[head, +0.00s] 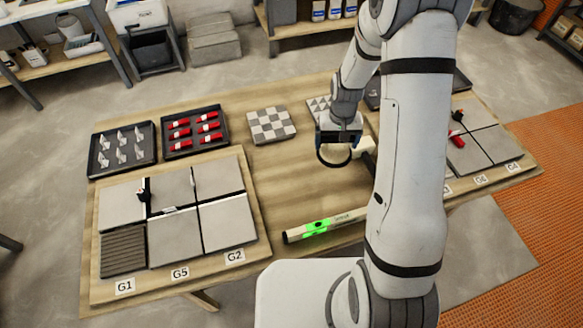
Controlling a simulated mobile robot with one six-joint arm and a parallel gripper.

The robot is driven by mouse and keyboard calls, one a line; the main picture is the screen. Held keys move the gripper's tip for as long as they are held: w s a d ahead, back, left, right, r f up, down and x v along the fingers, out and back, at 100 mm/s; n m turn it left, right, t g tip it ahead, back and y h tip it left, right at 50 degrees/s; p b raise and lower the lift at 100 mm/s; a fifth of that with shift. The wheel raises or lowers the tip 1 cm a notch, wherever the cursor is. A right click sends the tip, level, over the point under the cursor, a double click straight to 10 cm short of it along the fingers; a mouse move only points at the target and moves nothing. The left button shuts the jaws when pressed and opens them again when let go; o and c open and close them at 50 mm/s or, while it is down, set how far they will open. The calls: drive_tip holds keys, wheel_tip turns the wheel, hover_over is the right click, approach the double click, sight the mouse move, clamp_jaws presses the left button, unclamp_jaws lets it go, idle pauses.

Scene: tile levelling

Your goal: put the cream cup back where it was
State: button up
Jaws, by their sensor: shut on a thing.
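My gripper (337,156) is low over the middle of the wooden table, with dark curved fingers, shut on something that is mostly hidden. A cream piece (363,147) shows just right of the fingers. It is partly covered by my arm, and I take it for the cream cup, though its full shape cannot be made out. I cannot tell whether it touches the table top. No other cream cup is visible.
A level with a green glow (318,226) lies at the table's front. Tile panels (224,221) stand left and right. Trays of clips (122,163) and red wedges (167,150), and a checkered tile (270,124), lie at the back. Bare wood (285,180) is left of my gripper.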

drive_tip(key=shift+d+r, duration=0.1)
drive_tip(key=s+a+n+b, duration=0.25)
drive_tip(key=a+b, duration=0.55)
drive_tip(key=a, duration=0.5)
drive_tip(key=shift+n, duration=0.35)
drive_tip(key=shift+w+a+f+p, duration=0.1)
drive_tip(key=shift+a+f+p, duration=0.15)
drive_tip(key=shift+f, duration=1.45)
drive_tip(key=shift+s+a+f+p, duration=0.15)
drive_tip(key=shift+f+p, duration=0.15)
drive_tip(key=shift+f, duration=1.4)
drive_tip(key=shift+w+a+f+p, duration=0.2)
drive_tip(key=shift+f+p, duration=0.1)
drive_tip(key=shift+f, duration=1.4)
